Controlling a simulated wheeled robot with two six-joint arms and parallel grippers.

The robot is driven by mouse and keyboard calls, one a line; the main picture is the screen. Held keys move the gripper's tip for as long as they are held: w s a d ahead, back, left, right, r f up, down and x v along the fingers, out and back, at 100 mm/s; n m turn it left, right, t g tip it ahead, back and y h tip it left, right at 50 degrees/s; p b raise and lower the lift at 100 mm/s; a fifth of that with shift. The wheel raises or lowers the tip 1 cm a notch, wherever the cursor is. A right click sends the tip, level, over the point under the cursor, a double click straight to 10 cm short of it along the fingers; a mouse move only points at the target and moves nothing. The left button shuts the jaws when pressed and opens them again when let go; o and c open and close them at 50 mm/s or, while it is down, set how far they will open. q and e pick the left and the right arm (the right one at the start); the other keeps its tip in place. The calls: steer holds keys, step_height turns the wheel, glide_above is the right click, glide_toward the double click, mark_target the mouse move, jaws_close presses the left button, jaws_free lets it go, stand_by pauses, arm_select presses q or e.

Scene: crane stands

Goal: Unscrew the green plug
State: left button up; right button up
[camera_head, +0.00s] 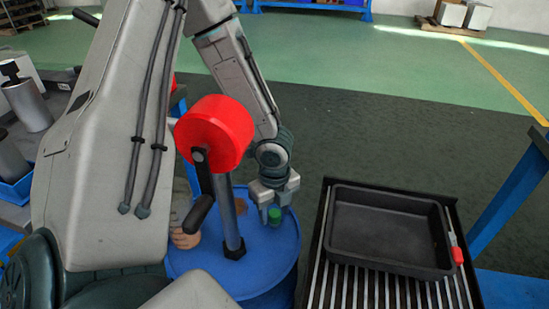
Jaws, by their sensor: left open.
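The green plug (274,216) sits on the top of a blue drum (262,262), near its right rim. My left gripper (274,201) points down over the plug with its fingers spread. The fingers are close to the plug, one on each side or just above it; I cannot tell whether they touch it. My right gripper does not show.
A pump with a red round head (214,132), a crank handle and a grey pipe (229,212) stands on the drum, left of the gripper. A black tray (391,268) lies on a slatted rack at right, with a red-tipped item (457,254) on its edge.

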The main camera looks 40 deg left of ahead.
arm_select(q)
steer(key=m, duration=0.9)
steer(key=shift+m, duration=0.3)
stand_by(0.4)
jaws_close()
steer(key=shift+r, duration=0.1)
steer(key=n, duration=0.5)
steer(key=shift+b, duration=0.3)
